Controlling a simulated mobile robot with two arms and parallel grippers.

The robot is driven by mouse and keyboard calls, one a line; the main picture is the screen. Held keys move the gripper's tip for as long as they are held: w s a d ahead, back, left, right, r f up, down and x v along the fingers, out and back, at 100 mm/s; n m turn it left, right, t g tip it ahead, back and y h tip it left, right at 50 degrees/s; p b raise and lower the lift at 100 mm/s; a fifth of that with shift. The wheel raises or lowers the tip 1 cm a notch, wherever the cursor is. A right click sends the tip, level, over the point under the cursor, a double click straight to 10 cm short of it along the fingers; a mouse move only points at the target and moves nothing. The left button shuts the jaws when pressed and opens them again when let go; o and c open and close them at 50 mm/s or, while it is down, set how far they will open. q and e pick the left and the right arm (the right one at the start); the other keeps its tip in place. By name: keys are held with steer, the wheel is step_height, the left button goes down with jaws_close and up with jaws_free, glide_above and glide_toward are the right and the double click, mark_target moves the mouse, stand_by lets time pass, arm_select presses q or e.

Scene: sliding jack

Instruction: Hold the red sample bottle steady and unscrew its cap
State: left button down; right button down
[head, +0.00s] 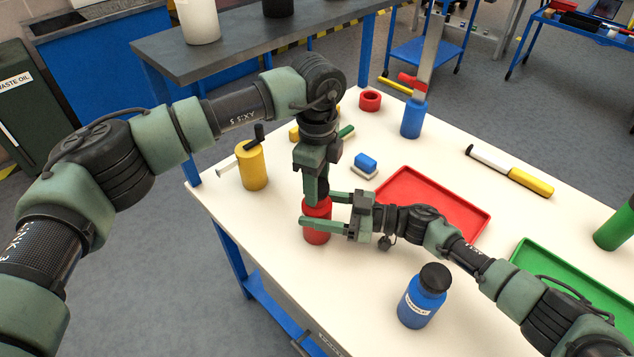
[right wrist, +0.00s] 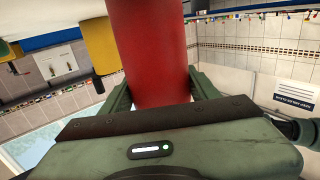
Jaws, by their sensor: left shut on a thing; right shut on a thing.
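The red sample bottle (head: 317,236) stands upright on the white table near its left edge. It also fills the upper middle of the right wrist view (right wrist: 150,50). My right gripper (head: 318,211) reaches in from the right and is shut on the bottle's body, one finger on each side; its fingers flank the bottle in the right wrist view (right wrist: 158,92). My left gripper (head: 316,198) points straight down and is shut on the top of the bottle, where the cap sits. The cap is hidden by the left fingers.
A blue bottle with a black cap (head: 422,296) stands in front on the right. A yellow cylinder with a crank (head: 252,165) is left of the left gripper. A red tray (head: 480,232), a blue block (head: 366,161) and a green tray (head: 520,249) lie nearby. The table's left edge is close.

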arm_select(q)
steer(key=shift+r, duration=0.2)
steer(key=shift+r, duration=0.9)
steer(key=shift+r, duration=2)
arm_select(e)
steer(key=shift+c, duration=1.5)
jaws_free()
steer(key=shift+d, duration=0.1)
